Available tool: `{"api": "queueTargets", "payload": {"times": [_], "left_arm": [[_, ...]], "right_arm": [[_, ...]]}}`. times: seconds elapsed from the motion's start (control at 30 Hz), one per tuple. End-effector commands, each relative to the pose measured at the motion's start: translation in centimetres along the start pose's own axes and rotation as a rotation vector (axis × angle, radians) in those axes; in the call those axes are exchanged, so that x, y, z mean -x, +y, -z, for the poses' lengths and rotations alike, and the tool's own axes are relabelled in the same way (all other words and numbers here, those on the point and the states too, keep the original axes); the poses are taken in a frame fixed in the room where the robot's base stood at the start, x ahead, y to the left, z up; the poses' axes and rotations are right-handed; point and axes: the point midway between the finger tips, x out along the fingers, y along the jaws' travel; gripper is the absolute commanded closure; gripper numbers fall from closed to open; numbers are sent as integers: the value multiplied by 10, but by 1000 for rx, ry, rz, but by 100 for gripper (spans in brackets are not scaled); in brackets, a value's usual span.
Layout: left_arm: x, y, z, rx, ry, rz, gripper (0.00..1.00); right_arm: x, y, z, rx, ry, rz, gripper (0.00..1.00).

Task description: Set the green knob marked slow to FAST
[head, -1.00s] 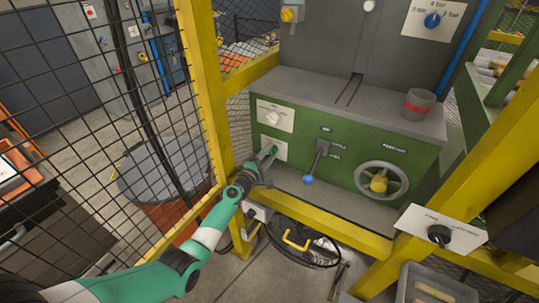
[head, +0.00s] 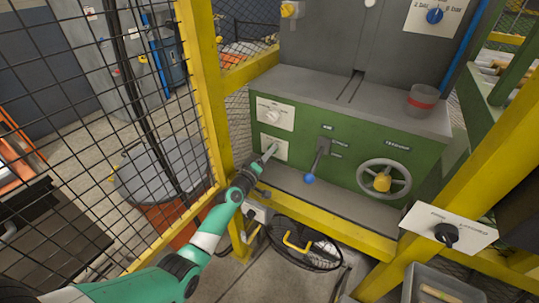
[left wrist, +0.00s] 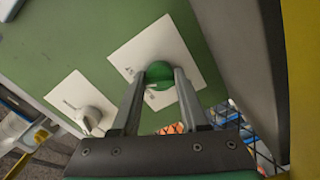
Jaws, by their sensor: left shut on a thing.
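The green knob (left wrist: 160,72) sits on a tilted-looking white plate (left wrist: 125,52) on the green machine front, in the left wrist view. My left gripper (left wrist: 162,80) is shut on the knob, with one finger on each side of it. Small dark print shows left of the knob, too small to read. In the head view my left gripper (head: 271,151) reaches the lower white plate (head: 283,153), and the knob is hidden by the fingers. My right gripper is not in view.
A white knob (head: 272,116) is just above, also seen in the left wrist view (left wrist: 90,117). A blue-tipped lever (head: 310,178) and a handwheel (head: 383,181) are to the right. A yellow post (head: 205,95) and mesh fence stand close left of my arm.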

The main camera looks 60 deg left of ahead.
Motion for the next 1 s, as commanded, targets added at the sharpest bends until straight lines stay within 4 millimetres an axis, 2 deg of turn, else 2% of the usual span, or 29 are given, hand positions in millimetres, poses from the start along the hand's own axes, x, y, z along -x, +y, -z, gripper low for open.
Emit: {"api": "queueTargets", "payload": {"times": [0.63,0.67,0.7,0.8,1.0], "left_arm": [[0,0,0,-57,0,0,100],[0,0,0,-57,0,0,51],[0,0,0,-57,0,0,44],[0,0,0,-56,0,0,26],[0,0,0,-55,0,0,26]], "right_arm": [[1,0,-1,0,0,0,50],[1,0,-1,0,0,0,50],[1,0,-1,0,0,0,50],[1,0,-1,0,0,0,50],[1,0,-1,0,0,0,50]]}}
